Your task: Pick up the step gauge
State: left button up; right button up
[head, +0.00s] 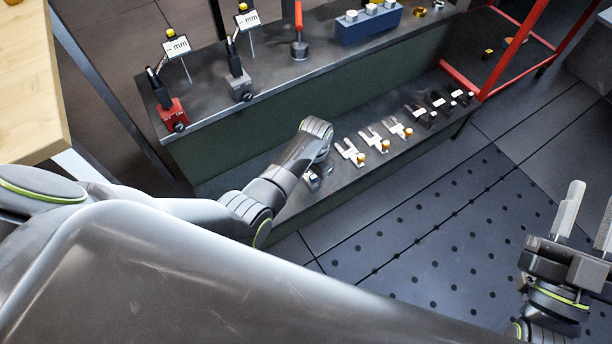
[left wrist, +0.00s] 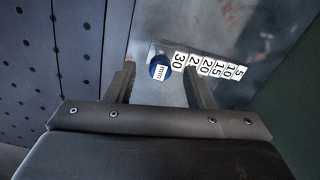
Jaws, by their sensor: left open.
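The step gauge shows in the left wrist view as a row of white labels (left wrist: 208,67) marked with numbers from 30 down to 5, with a round blue knob (left wrist: 160,68) marked "mm" at its left end. It lies on the grey lower shelf. My left gripper (left wrist: 160,82) is open, with the blue knob showing between its fingertips and the labels running off to the right past one finger. I cannot tell if the fingers touch it. In the head view my left gripper (head: 315,165) is over the lower shelf and hides most of the gauge. My right gripper (head: 586,215) is open and empty at the far right.
Several silver forked gauges (head: 370,143) and dark ones (head: 438,104) lie on the lower shelf (head: 345,178). The upper shelf (head: 270,75) holds a red-based stand (head: 172,113), a grey-based stand (head: 240,88) and a blue block (head: 368,25). A red frame (head: 512,50) stands at the right.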

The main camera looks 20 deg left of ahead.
pick_arm(q)
jog(key=shift+f, duration=0.5)
pick_arm(e)
jog(key=shift+s+a+r+n+t+y, duration=0.15)
jog(key=shift+s+r+n+t+y, duration=0.15)
jog(key=shift+r+t, duration=0.2)
jog(key=shift+s+a+r+n+t+y, duration=0.25)
jog(key=shift+s+r+t, duration=0.15)
jog(key=shift+r, duration=0.2)
jog(key=shift+s+a+r+n+t+y, duration=0.1)
jog(key=shift+s+r+n+t+y, duration=0.15)
jog(key=shift+s+r+t, duration=0.25)
jog(key=shift+w, duration=0.15)
pick_arm(q)
grip_shut()
jog(key=shift+w+r, duration=0.1)
